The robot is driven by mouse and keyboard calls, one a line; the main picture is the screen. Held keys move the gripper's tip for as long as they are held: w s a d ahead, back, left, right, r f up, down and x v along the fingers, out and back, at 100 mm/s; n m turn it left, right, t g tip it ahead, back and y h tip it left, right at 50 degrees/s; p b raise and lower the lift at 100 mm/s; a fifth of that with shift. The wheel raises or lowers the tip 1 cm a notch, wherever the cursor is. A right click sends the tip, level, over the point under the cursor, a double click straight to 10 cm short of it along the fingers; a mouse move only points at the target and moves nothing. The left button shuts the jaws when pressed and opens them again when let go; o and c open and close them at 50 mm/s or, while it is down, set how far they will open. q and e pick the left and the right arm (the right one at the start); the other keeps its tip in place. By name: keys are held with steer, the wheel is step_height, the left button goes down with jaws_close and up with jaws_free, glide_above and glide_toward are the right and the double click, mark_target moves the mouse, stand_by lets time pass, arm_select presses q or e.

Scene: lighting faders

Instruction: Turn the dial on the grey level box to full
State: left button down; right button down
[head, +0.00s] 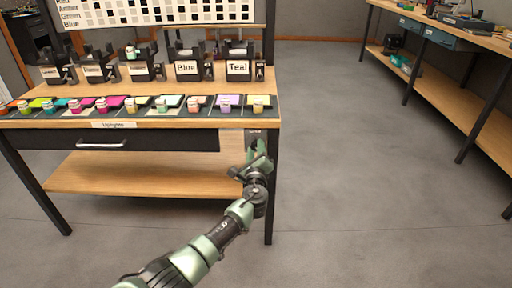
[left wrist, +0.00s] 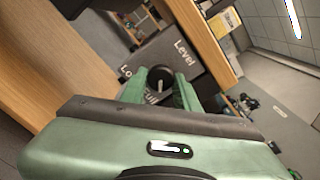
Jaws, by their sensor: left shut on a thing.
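The grey level box (head: 255,134) hangs at the front right corner of the workbench, mostly hidden behind my left gripper in the head view. In the left wrist view the box (left wrist: 187,67) shows its "Level" lettering and part of a word starting "Lo". Its round black dial (left wrist: 160,75) sits between the fingers of my left gripper (left wrist: 160,94), which are shut on it. A pale mark shows at the dial's lower side, but its exact setting is hard to read. My left gripper (head: 258,154) also shows in the head view, arm reaching up from below. My right gripper is not in view.
The workbench (head: 150,124) carries a row of coloured swatches with small knobs and labelled black holders, including "Blue" (head: 187,68) and "Teal" (head: 238,67). A drawer (head: 60,140) is left of the box. Open floor (head: 360,180) lies to the right, before another bench (head: 440,85).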

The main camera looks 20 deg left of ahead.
arm_select(q)
steer(key=shift+f+m, duration=0.15)
steer(key=shift+m, duration=0.35)
steer(key=c, duration=1.1)
jaws_free()
steer(key=shift+s+p, duration=0.15)
steer(key=shift+p, duration=0.2)
